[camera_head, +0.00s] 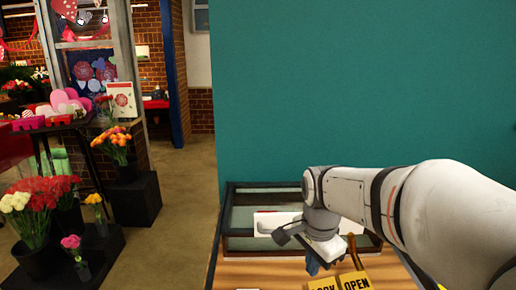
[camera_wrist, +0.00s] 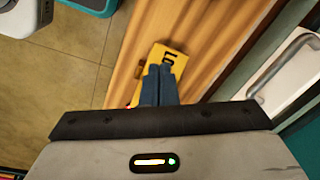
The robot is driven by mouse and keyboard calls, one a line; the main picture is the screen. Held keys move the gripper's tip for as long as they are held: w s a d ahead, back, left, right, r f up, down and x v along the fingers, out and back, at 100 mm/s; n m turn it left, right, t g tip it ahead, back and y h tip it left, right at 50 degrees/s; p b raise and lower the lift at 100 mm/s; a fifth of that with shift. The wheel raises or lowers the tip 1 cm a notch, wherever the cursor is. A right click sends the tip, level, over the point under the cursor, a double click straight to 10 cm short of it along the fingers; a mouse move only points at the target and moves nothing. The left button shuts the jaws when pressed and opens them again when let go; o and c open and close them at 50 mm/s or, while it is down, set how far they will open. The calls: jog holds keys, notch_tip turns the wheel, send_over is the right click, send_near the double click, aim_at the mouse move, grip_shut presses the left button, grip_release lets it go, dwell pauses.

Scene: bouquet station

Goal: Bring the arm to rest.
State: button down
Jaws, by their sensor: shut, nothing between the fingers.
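My gripper (camera_head: 312,267) hangs at the end of my arm over the wooden counter (camera_head: 262,271), in front of the glass case. In the wrist view my gripper (camera_wrist: 158,71) shows two blue-grey fingers closed together with nothing between them. A yellow sign (camera_wrist: 176,56) lies beyond the fingertips in that view, partly hidden by them. Whether the fingers touch it, I cannot tell. My arm reaches in from the right in the head view.
A dark-framed glass case (camera_head: 234,217) stands at the counter's back, with a white panel (camera_head: 268,223) at it. A yellow OPEN sign (camera_head: 356,282) sits at the front edge. A teal wall (camera_head: 360,90) rises behind. Flower buckets (camera_head: 32,228) stand at left; the floor between is clear.

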jog(key=s+d+f+n+t, duration=0.1)
jog(key=s+d+n+t, duration=0.1)
jog(key=s+n, duration=0.9)
jog(key=shift+d+f+n, duration=0.2)
jog(key=shift+d+n, duration=0.15)
jog(key=shift+n, duration=0.15)
